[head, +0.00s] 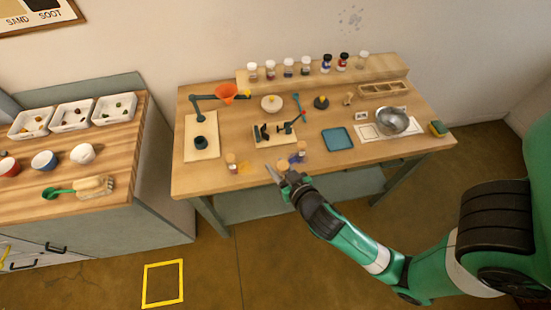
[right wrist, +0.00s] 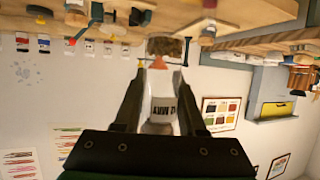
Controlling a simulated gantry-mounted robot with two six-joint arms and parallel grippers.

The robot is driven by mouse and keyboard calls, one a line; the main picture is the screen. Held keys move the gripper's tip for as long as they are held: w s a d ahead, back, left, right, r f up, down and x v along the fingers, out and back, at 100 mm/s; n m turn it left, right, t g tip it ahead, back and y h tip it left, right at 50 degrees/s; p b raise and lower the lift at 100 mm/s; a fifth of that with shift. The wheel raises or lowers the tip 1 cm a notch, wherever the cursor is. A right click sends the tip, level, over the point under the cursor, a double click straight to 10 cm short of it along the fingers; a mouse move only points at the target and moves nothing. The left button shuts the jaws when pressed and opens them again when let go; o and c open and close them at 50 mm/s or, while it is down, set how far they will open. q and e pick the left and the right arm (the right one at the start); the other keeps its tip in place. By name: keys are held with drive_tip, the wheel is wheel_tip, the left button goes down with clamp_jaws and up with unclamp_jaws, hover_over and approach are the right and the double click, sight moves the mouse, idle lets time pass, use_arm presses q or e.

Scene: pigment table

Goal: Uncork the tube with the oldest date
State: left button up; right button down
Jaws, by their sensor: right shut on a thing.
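My right gripper (head: 281,172) is at the front edge of the bench, shut on a tube. In the right wrist view the same gripper (right wrist: 162,66) has its fingers on either side of the tube; its white label (right wrist: 163,97) shows dark print that I cannot read surely. A brown cork (right wrist: 165,47) shows at the fingertips, seemingly in the tube. Another corked tube (head: 231,162) stands to the left on the bench, and one (head: 301,149) stands just behind the gripper. Their dates are too small to read. My left gripper is not in view.
Several capped jars (head: 305,66) stand on the rear shelf. Yellow and blue pigment marks lie near the tubes. The front left corner is clear.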

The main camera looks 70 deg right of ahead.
drive_tip(key=c, duration=1.1)
unclamp_jaws()
clamp_jaws()
drive_tip(key=w+a+n+t+y, duration=0.35)
drive_tip(key=a+n+y, duration=0.45)
drive_tip(key=a, duration=0.8)
wheel_tip(320, 180, up, 17)
drive_tip(key=s+p, duration=0.1)
drive_tip(key=p, duration=2.3)
drive_tip(key=shift+s+y, duration=0.25)
drive_tip(key=shift+y, duration=0.15)
